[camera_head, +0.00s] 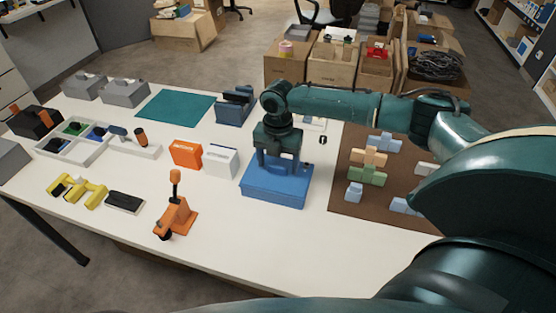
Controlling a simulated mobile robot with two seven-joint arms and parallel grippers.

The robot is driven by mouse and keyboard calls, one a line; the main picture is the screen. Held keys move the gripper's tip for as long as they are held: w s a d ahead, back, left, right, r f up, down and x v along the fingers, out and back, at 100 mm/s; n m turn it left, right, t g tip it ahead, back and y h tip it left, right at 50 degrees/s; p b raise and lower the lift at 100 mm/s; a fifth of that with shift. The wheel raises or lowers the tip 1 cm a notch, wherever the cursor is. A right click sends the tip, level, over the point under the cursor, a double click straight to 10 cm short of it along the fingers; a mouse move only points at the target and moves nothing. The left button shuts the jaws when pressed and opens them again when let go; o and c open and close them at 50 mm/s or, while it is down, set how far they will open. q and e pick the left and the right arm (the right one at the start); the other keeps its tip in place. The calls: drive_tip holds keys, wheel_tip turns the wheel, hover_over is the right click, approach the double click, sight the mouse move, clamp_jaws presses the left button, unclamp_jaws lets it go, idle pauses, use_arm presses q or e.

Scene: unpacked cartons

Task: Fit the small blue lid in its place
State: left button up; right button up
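A blue box-like piece with a flat top (276,190) stands on the white table near the middle. I cannot tell whether its top is a separate lid. My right gripper (277,162) points down over it, its two fingers apart and reaching to its top. Whether they hold a part of it is too small to tell. A second blue box (234,112) with a dark piece on top stands further back. No separate small blue lid shows clearly. My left gripper is out of view.
An orange box (186,154) and a white box (221,161) stand left of the blue piece. An orange tool (175,212) is in front. A brown mat (343,191) with several coloured blocks is at right. A divided tray (69,154) is at left. The front table edge is clear.

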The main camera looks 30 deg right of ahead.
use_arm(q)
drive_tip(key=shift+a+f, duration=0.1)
use_arm(e)
drive_tip(key=shift+o, duration=0.4)
wheel_tip(320, 180, up, 3)
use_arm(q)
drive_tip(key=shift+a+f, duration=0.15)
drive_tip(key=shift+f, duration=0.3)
use_arm(e)
wheel_tip(320, 180, up, 10)
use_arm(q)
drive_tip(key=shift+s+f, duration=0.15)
